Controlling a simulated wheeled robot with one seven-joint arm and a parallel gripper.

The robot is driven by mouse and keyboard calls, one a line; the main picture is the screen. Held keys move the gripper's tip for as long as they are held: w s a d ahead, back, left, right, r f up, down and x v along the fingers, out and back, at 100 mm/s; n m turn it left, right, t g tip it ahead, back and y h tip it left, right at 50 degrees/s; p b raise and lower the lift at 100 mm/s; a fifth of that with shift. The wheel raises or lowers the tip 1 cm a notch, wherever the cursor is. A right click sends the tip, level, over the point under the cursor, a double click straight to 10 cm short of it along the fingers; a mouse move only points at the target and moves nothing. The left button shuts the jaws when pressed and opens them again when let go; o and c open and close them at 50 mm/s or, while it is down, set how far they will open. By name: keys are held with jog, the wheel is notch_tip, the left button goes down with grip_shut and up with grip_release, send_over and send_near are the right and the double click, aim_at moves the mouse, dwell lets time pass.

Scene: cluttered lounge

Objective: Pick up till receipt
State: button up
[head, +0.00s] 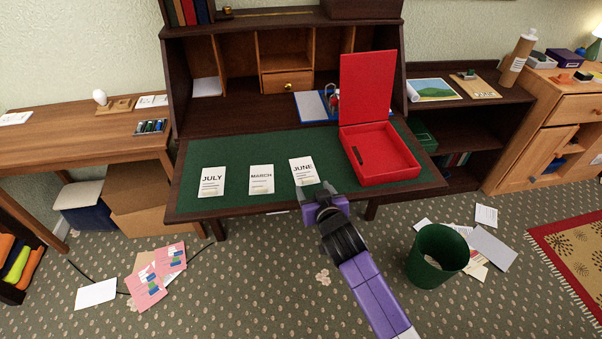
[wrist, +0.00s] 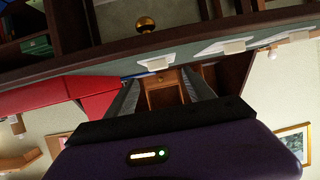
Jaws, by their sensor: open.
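Three white paper slips lie on the green desk top (head: 235,147), headed JULY (head: 211,181), MARCH (head: 261,179) and JUNE (head: 303,171). Each has smaller print and a pale patch low down. I cannot tell which, if any, is the till receipt. My gripper (head: 319,190) is open at the desk's front edge, just in front of the JUNE slip, whose lower end lies close to its fingers. In the wrist view, the open fingers (wrist: 160,88) have nothing visible between them, and white slips show very obliquely along the desk.
An open red box (head: 390,152) stands on the desk right of the gripper; it also shows in the wrist view (wrist: 60,95). Behind it lies a blue-edged clipboard (head: 312,105). A green bin (head: 436,258) and scattered papers (head: 490,247) are on the floor at right. Pink papers (head: 150,282) lie at left.

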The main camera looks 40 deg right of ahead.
aim_at(309, 178)
jog(key=shift+x, duration=2.9)
jog(key=shift+d, duration=0.2)
grip_shut()
jog(key=shift+r, duration=0.15)
notch_tip(309, 178, up, 20)
jog(key=p, duration=0.1)
jog(key=shift+p, duration=0.35)
